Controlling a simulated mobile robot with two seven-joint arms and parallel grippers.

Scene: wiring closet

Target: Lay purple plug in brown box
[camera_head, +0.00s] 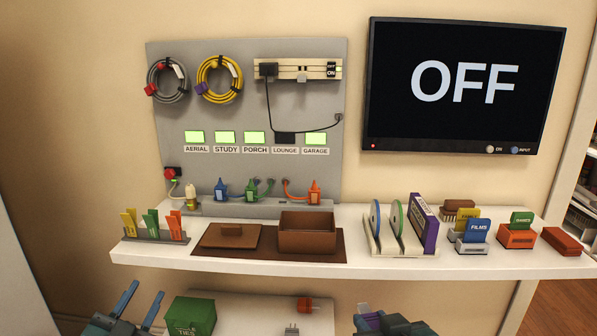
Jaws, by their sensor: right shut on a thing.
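The brown box (307,241) stands open on a dark brown mat on the white shelf. Its brown lid (218,238) lies to its left. My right gripper (364,310) is at the bottom edge, below the shelf front, shut on a small purple thing (372,321). This seems to be the purple plug, mostly hidden and cut off by the frame. My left gripper (140,303) is open and empty at the lower left, below the shelf.
A disc rack (402,245) stands right of the box, with card holders farther right. A holder with coloured tags (155,236) is at the left. Blue, green and orange plugs stand behind the mat. Below are a green box (191,316) and a red plug (306,304).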

